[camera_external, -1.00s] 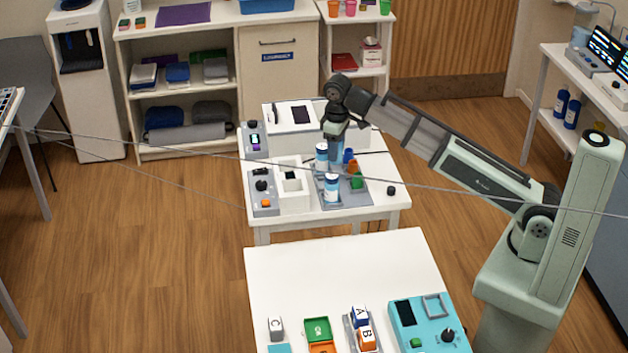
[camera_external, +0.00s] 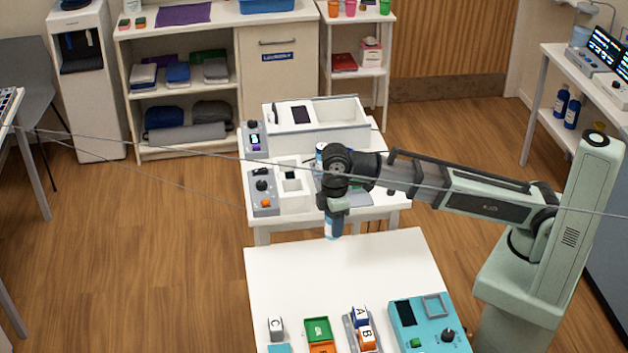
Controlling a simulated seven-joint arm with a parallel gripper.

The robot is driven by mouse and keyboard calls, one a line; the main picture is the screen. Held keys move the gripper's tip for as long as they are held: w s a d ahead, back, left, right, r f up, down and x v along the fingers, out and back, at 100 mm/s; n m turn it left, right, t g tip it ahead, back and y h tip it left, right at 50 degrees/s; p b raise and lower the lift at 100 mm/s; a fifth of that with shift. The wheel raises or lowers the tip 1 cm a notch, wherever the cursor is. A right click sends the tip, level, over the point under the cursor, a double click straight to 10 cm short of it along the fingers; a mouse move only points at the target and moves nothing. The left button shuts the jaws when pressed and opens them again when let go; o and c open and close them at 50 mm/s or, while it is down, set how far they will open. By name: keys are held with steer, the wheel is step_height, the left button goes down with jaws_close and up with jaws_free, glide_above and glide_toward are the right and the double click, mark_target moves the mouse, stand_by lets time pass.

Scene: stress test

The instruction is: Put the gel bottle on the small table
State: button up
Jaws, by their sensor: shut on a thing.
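My gripper (camera_external: 334,206) points down and is shut on a blue-and-white bottle (camera_external: 332,229). The bottle hangs upright below the fingers and shows over the gap between two white tables, near the far edge of the front one. Its label is too small to read, so I cannot tell whether it is the gel bottle. A second blue-and-white bottle (camera_external: 320,155) stands on the middle white table (camera_external: 385,214), partly hidden by my arm. The front white table (camera_external: 300,272) is the nearer one. I cannot tell which table counts as the small one.
The front table's far half is clear. Its near side holds a teal device (camera_external: 428,322), lettered blocks (camera_external: 362,329), a green tray (camera_external: 317,329) and a grey block (camera_external: 275,328). The middle table carries a white bin (camera_external: 338,112) and grey devices (camera_external: 262,192). A thin cable crosses the view.

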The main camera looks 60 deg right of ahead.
steer(key=s+a+f+n, duration=0.2)
steer(key=s+a, duration=0.1)
steer(key=s, duration=0.2)
steer(key=s+a+f+n, duration=0.2)
steer(key=s+a+f, duration=0.1)
steer(key=s, duration=0.3)
steer(key=shift+f, duration=4.85)
steer(key=shift+f, duration=0.15)
steer(key=o, duration=1.1)
steer(key=shift+o, duration=0.2)
step_height(320, 180, up, 11)
steer(key=shift+r, duration=0.2)
steer(key=shift+o, duration=0.3)
steer(key=shift+r, duration=0.45)
